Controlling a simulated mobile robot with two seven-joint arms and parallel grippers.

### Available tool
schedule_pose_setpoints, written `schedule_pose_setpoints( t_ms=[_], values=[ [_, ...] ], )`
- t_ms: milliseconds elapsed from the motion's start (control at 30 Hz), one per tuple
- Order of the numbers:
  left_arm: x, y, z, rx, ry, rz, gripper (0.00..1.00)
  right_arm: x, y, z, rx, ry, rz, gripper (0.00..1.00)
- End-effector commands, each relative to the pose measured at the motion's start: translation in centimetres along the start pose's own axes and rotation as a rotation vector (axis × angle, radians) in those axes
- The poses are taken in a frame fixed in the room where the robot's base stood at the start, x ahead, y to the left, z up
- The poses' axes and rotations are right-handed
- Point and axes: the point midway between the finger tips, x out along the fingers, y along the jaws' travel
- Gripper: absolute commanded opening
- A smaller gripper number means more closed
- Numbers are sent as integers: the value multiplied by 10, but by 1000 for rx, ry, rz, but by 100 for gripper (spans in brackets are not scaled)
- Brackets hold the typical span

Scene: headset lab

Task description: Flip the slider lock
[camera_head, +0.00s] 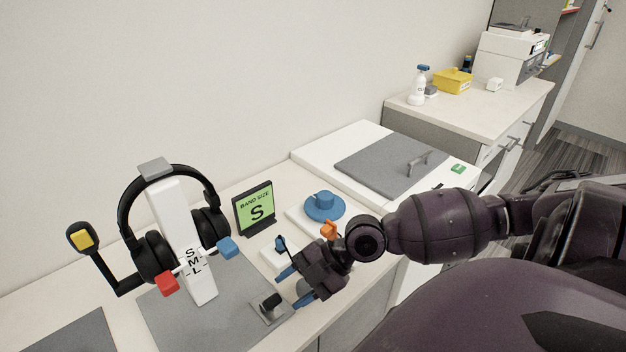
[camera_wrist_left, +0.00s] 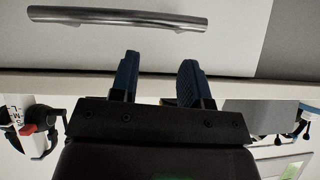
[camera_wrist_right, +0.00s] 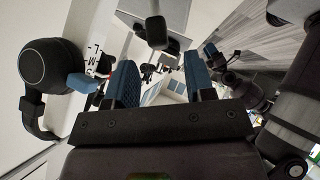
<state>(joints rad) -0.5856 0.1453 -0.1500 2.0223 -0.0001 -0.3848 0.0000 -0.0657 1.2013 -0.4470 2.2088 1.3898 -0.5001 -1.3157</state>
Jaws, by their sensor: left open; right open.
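A white post (camera_head: 181,240) marked S, M, L carries a black headset (camera_head: 150,255), with a red block (camera_head: 167,284) and a blue block (camera_head: 228,247) near its lower part. A small black toggle (camera_head: 271,302) stands on a grey plate at the mat's right edge. I cannot tell for sure which part is the slider lock. My right gripper (camera_head: 293,285) is open and empty, close to the toggle and apart from it. A black knob (camera_wrist_right: 156,32) shows beyond its fingers in the right wrist view. My left gripper (camera_wrist_left: 158,70) is open and empty, facing a panel with a metal handle (camera_wrist_left: 118,18).
A green "BAND SIZE S" sign (camera_head: 255,208) stands behind my right gripper. A blue round piece (camera_head: 323,206) sits on a white base to the right. A black arm with a yellow pad (camera_head: 82,239) is at the left. A grey lid (camera_head: 392,163) lies further back.

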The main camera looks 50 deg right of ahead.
Motion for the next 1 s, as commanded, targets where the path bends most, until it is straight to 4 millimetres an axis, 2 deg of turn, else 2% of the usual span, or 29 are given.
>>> schedule_pose_setpoints(
  t_ms=[200, 400, 1000],
  values=[
    [0, 0, -2, 0, 3, 0, 43, -29, -1, 1, 1, -3, -2, 49],
    [-1, 0, -4, 0, 6, 0, 43, -45, 0, 0, 0, 0, 0, 49],
    [-1, 0, -2, 0, 2, 0, 43, -49, 0, 0, 0, 0, 1, 49]
  ],
)
